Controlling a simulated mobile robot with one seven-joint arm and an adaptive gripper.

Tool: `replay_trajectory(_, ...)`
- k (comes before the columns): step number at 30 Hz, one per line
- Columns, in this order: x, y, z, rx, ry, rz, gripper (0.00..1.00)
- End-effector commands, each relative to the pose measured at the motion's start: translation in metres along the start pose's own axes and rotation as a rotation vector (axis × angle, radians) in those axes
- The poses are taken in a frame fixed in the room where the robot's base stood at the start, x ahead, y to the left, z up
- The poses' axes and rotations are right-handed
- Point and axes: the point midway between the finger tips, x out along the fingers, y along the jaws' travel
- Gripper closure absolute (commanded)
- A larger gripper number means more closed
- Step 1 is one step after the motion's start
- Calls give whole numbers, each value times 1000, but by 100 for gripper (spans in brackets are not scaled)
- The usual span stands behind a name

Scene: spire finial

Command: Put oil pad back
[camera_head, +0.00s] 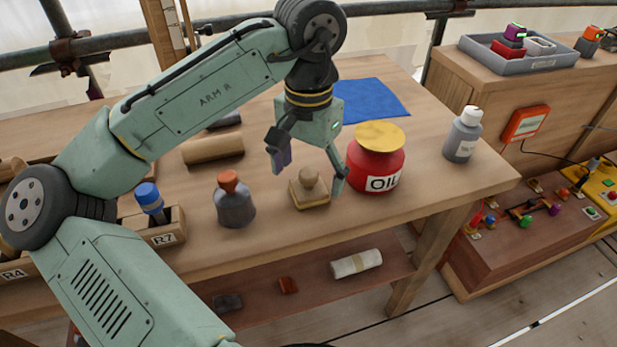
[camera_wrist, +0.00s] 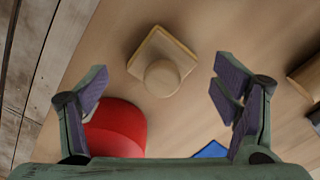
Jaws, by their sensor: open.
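The oil pad, a small square wooden block with a round knob (camera_head: 308,192), rests on the workbench near its front edge. It also shows in the wrist view (camera_wrist: 163,62), between and ahead of my fingers. The red OIL pot (camera_head: 375,172) with a yellow top stands just right of the pad; part of its red body shows at lower left in the wrist view (camera_wrist: 118,128). My gripper (camera_head: 307,166) is open and empty above the pad, one finger at each side. The wrist view also shows its spread fingers (camera_wrist: 161,80). I see no contact with the pad.
A grey bottle with an orange top (camera_head: 235,203) stands left of the pad. A blue cloth (camera_head: 368,99) lies behind the pot, and a white-capped bottle (camera_head: 462,135) stands at right. A brown roll (camera_head: 213,148) lies at back left. The bench's front edge is close.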

Motion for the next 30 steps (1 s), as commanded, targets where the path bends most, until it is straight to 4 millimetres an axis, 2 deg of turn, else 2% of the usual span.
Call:
replay_trajectory(6,-50,0,0,-1,2,-3,19)
replay_trajectory(13,-89,-1,0,-3,0,-2,19)
replay_trajectory(18,-100,0,0,-1,0,0,19)
replay_trajectory(30,-101,0,0,0,0,1,19)
